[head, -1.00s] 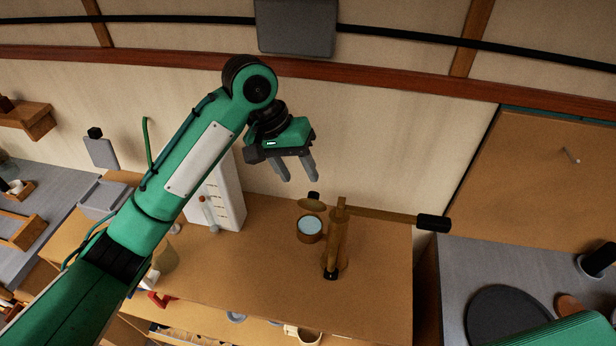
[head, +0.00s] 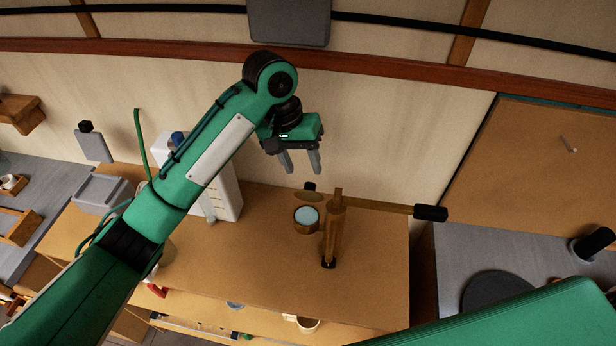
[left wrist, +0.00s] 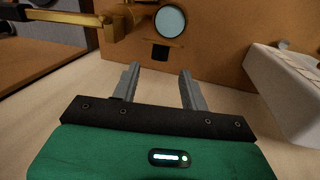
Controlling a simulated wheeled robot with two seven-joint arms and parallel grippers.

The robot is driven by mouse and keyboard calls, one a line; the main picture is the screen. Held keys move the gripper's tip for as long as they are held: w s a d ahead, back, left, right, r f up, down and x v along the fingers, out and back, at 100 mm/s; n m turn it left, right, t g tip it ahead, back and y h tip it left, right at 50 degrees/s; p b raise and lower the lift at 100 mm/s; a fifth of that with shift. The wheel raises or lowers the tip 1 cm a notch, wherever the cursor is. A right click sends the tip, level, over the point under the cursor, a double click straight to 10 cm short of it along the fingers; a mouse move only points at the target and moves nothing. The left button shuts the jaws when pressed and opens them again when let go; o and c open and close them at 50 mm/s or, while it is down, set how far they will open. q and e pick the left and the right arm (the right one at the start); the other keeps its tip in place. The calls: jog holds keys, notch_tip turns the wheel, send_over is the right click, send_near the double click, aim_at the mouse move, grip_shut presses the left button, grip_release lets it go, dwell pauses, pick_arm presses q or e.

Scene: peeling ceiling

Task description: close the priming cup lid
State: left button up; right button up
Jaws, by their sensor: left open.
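The priming cup (head: 306,226) is a small round brass-brown cup with a pale blue surface inside, beside the brass pump column (head: 333,235) on a wooden top. Its lid (head: 308,196) stands open on the wall side, with a black tab (head: 310,186) at its edge. My left gripper (head: 301,171) is open and empty, above and behind the lid, apart from it. In the left wrist view the fingers (left wrist: 159,70) point toward the black tab (left wrist: 160,53), with the cup's blue round (left wrist: 171,20) beyond. My right gripper is not in view.
The pump handle (head: 375,206) extends right to a black grip (head: 430,213). A white block-like object (head: 222,190) stands left of the cup, partly behind my left arm. The wall is close behind. The wooden top (head: 270,265) is clear in front.

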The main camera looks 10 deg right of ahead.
aim_at(308, 183)
pick_arm(q)
jog(key=p+x, duration=0.1)
jog(key=x, duration=0.3)
jog(key=shift+s+f, duration=0.1)
jog(key=shift+p+x, duration=0.35)
jog(key=shift+x, duration=0.5)
grip_shut()
